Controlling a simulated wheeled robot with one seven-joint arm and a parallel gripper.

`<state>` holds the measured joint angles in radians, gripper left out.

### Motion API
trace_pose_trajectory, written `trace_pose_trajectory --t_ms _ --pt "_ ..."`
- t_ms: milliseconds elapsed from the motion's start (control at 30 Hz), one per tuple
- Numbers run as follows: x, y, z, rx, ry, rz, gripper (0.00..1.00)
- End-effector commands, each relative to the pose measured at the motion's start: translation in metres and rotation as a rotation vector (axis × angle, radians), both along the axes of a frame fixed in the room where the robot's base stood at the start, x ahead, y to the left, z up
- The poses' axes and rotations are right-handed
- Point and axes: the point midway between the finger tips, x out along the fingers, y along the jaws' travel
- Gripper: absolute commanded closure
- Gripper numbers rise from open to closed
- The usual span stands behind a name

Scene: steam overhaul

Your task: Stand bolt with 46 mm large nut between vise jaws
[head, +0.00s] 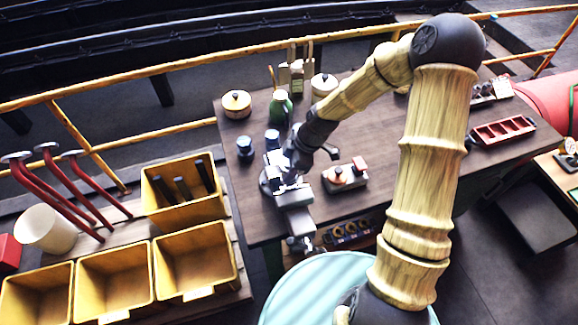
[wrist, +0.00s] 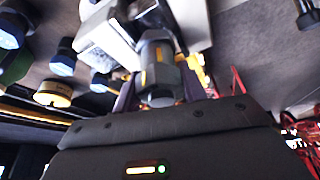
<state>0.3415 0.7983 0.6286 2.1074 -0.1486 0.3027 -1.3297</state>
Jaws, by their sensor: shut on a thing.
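The vise (head: 294,197) is mounted at the table's front left edge in the head view. My gripper (head: 290,163) is right over it, tipped down at its jaws. In the wrist view a grey bolt (wrist: 157,56) with a thick hexagonal part and a yellow mark is between the dark fingers of my gripper (wrist: 158,92), which is shut on it. Pale metal vise parts (wrist: 108,38) lie beside and beyond the bolt. I cannot tell whether the bolt touches the jaws or how far it sits between them. In the head view my gripper largely hides it.
A red-topped block (head: 345,176) stands close on the right. A red tray (head: 502,131) is farther right. Yellow bins (head: 195,262) are front left. The table middle is partly clear.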

Motion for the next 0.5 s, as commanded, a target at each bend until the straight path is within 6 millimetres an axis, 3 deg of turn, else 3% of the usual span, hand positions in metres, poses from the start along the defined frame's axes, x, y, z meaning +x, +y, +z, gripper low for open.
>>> trace_pose_trajectory --t_ms 500 --pt "0.0005 0.0005 -0.0089 0.0 -0.002 0.0 0.95"
